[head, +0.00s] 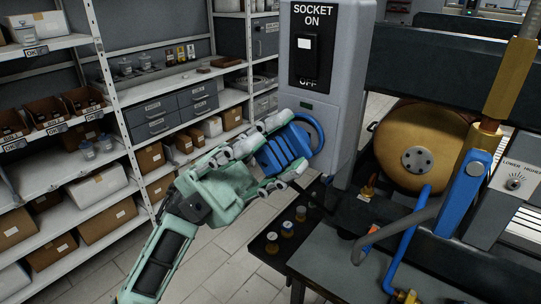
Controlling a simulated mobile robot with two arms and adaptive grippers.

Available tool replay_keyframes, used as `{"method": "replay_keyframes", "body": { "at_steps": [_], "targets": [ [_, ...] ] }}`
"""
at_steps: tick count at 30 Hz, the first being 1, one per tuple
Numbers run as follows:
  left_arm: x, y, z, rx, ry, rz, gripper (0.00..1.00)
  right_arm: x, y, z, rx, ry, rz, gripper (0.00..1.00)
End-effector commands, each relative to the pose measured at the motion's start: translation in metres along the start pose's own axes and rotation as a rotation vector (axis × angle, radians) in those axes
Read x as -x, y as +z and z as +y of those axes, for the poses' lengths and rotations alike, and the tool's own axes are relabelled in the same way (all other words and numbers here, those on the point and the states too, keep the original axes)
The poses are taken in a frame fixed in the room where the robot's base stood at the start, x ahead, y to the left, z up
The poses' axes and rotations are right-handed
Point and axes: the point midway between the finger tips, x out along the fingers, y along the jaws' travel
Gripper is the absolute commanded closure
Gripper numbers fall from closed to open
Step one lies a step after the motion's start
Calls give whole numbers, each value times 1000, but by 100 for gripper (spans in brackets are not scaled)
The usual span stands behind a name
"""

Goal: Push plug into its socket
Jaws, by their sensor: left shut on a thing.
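My left gripper (277,160) reaches in from the lower left. It is shut on the blue plug (283,150), a ribbed blue body with a round blue ring behind it. The plug is at the lower front of the grey socket box (338,90), just below its black panel marked SOCKET ON and OFF. The gripper's fingers cover part of the plug. I cannot tell how deep the plug sits in the socket (312,130), as the opening is hidden. My right gripper is not in view.
White shelves (70,170) with boxes and drawers stand at the left. A boiler with a brass round end (420,150) and blue pipes (405,245) is at the right. Tiled floor is free at lower left.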

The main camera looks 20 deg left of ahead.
Motion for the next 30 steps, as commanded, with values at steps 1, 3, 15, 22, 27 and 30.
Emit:
{"method": "replay_keyframes", "body": {
  "at_steps": [1, 3, 15, 22, 27, 30],
  "targets": [
    [0, 0, 0, -1, 0, 0, 100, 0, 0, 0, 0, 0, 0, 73],
    [0, 0, 0, -1, 0, 0, 100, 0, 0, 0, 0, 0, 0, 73],
    [0, 1, 0, -1, 0, 0, 100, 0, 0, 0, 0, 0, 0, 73],
    [0, 5, 1, -1, 0, -1, 100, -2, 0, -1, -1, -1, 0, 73],
    [0, 8, 1, -2, 0, 0, 100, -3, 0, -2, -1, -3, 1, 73],
    [0, 10, 1, -2, 0, 0, 100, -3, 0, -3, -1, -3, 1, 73]
  ]
}}
